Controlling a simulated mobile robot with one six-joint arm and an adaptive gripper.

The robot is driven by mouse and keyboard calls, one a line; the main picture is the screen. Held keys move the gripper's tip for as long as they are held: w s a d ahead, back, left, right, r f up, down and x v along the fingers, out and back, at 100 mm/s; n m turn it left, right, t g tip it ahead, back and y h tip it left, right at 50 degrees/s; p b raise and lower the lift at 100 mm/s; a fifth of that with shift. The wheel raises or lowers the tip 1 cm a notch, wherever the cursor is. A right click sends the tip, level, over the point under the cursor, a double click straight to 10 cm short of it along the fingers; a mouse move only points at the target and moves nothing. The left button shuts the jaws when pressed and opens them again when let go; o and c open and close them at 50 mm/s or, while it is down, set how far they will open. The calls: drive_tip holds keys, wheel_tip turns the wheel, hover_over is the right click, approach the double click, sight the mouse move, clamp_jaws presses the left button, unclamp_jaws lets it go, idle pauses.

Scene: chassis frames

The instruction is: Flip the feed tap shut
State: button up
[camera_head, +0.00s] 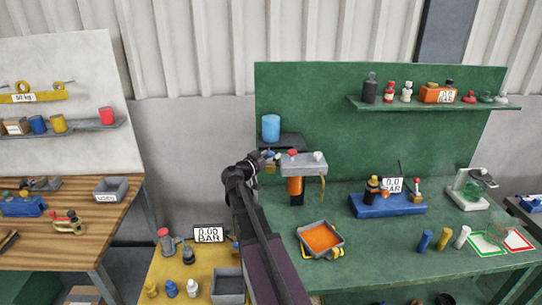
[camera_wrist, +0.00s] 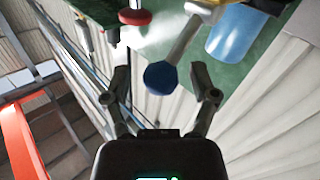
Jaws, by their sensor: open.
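The feed tap appears to be the lever with a round dark-blue knob (camera_wrist: 160,77) in the wrist view. Its pale arm runs up and right to a yellowish body (camera_wrist: 205,12). My gripper (camera_wrist: 160,71) is open, with one finger on each side of the knob. I cannot tell whether either finger touches it. In the head view my gripper (camera_head: 262,160) is at the left end of the grey block (camera_head: 303,165) on the green bench. There it partly hides the tap, so the lever's angle is unclear.
A blue cup (camera_head: 271,127) stands just behind; it also shows in the wrist view (camera_wrist: 235,35). A red knob (camera_head: 293,152) sits on the grey block, above an orange cylinder (camera_head: 295,188). An orange-filled tray (camera_head: 320,238) lies in front. The bench right of it has free room.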

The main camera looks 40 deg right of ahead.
drive_tip(key=shift+d, duration=0.1)
clamp_jaws()
